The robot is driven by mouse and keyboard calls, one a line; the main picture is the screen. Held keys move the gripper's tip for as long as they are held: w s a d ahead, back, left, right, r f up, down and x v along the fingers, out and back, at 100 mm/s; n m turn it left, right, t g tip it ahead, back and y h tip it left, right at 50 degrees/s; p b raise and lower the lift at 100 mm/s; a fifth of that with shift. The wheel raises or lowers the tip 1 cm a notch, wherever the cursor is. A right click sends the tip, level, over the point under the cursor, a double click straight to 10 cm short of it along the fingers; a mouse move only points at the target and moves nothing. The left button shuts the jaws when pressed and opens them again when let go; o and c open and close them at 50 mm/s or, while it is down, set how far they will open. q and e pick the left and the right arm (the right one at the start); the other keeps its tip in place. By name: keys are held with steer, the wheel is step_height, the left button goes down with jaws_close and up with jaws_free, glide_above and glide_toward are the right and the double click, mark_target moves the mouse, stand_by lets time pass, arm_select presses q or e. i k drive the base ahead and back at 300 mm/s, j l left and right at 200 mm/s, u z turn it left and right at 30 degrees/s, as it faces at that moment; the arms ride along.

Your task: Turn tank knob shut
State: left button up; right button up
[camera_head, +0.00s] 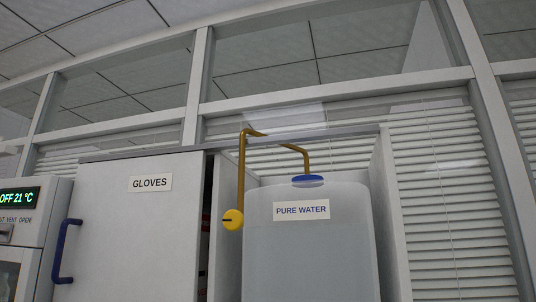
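The tank (308,255) is a large translucent white container labelled "PURE WATER", with a blue cap (308,180). A brass-coloured pipe (242,170) rises from the cap, bends over and hangs down on the tank's left. The round yellow knob (233,219) is at the pipe's lower end, with a dark mark on its left part. I cannot tell from the mark whether the knob is open or shut. Neither of my grippers is in view.
A white cabinet door (130,235) labelled "GLOVES", with a blue handle (65,252), is left of the tank. A device (20,225) reading "OFF 21 °C" stands at the far left. A grey panel (393,220) stands right of the tank. Blinds and windows are behind.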

mark_target(233, 219)
steer(key=k+j+z, duration=0.15)
steer(key=j, duration=0.25)
steer(key=k+j+z, duration=0.2)
steer(key=j, duration=0.15)
steer(key=k+j+z, duration=0.15)
steer(key=k+j, duration=0.05)
steer(key=j, duration=0.15)
